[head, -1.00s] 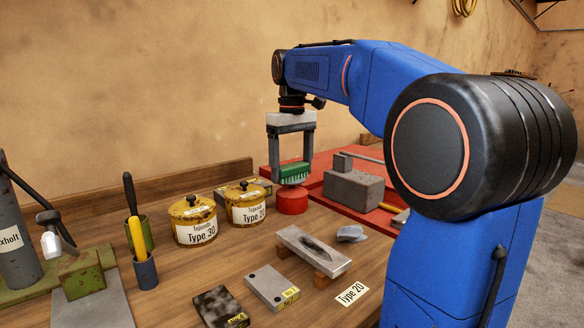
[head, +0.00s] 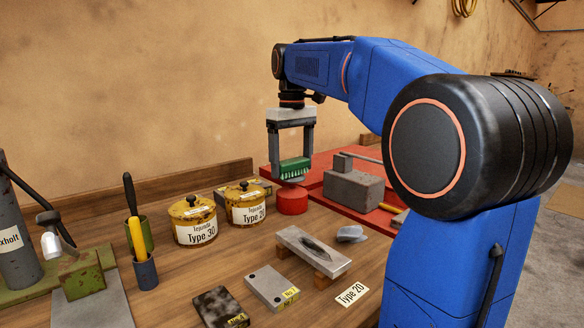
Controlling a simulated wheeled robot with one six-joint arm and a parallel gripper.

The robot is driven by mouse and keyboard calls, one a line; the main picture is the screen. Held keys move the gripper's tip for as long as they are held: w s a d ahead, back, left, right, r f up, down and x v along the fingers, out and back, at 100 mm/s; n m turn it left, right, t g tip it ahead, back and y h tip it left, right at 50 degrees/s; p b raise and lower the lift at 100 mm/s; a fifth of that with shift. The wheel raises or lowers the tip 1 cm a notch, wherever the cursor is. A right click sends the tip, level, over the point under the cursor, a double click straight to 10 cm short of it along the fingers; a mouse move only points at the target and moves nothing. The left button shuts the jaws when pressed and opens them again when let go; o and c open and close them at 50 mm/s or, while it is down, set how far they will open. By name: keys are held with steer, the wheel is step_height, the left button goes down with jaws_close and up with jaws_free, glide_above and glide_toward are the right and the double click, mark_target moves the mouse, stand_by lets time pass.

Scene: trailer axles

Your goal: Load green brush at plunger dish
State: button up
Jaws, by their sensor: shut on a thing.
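My gripper (head: 292,160) is shut on the green brush (head: 294,167), which has pale bristles underneath. It holds the brush level, just above a round red block (head: 292,201). A small gap seems to show between them. Two yellow, worn plunger dishes with dark knobs stand on the bench to the left of the gripper. The nearer plunger dish (head: 196,219) is labelled Type 30. The other plunger dish (head: 246,205) is labelled Type 20 and is closer to the brush. A loose card (head: 351,294) on the bench also reads Type 20.
A metal plate (head: 312,250) with a dark smear rests on wooden blocks. Two flat blocks (head: 272,287) (head: 218,307) lie in front. A grey block (head: 354,189) sits on the red surface at right. Holders with handles (head: 146,270) stand at left.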

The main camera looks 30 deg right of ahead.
mark_target(292, 160)
steer(key=shift+r, duration=2.75)
